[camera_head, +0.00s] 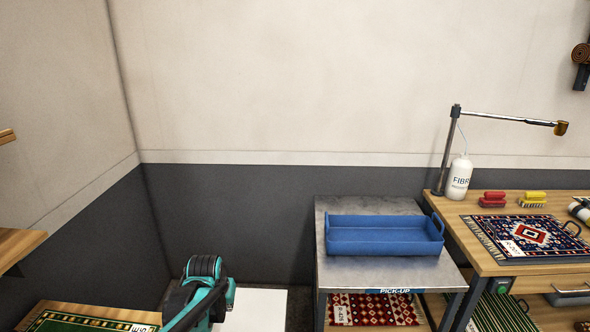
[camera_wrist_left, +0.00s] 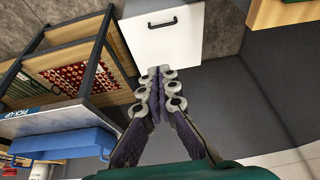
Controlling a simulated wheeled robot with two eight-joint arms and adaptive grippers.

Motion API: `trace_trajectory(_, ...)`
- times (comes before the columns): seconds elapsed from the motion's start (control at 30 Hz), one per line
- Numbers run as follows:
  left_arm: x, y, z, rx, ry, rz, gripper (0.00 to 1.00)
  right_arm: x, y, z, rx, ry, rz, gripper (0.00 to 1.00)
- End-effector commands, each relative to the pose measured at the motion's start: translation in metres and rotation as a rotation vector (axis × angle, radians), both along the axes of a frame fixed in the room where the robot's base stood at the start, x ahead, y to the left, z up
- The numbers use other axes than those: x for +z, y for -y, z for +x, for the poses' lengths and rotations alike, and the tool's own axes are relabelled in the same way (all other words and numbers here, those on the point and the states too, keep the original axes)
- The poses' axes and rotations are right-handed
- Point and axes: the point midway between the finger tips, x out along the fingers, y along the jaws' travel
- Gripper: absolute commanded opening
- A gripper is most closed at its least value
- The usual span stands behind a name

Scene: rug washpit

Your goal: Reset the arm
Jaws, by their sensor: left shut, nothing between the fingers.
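My left arm shows at the bottom of the head view as a teal and black link; its fingertips are not visible there. In the left wrist view my left gripper (camera_wrist_left: 158,95) is shut, with its fingertips together and nothing between them. It hangs in free space, apart from the furniture around it. Below and beyond the fingertips is a white panel with a dark handle (camera_wrist_left: 163,36). My right gripper is in neither view.
A metal pick-up table (camera_head: 385,270) holds a blue tray (camera_head: 385,248), with a red rug (camera_head: 375,309) on its lower shelf. A wooden bench (camera_head: 470,210) at right holds a patterned rug (camera_head: 527,238), brushes and a white bottle (camera_head: 459,178). A green rug (camera_head: 75,323) lies at lower left.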

Motion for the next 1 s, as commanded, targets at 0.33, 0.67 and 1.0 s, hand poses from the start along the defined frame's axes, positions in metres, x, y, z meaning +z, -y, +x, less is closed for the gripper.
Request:
trace_trajectory(0.33, 0.065, 0.009, -0.127, 0.008, 0.115, -0.007, 0.00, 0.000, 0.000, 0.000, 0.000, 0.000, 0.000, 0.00)
trace_trajectory(0.67, 0.059, 0.014, -0.220, 0.013, 0.209, -0.014, 0.00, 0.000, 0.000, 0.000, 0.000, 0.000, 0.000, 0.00)
trace_trajectory(1.0, 0.052, 0.015, -0.237, 0.014, 0.229, -0.018, 0.00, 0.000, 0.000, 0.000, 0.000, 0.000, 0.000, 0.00)
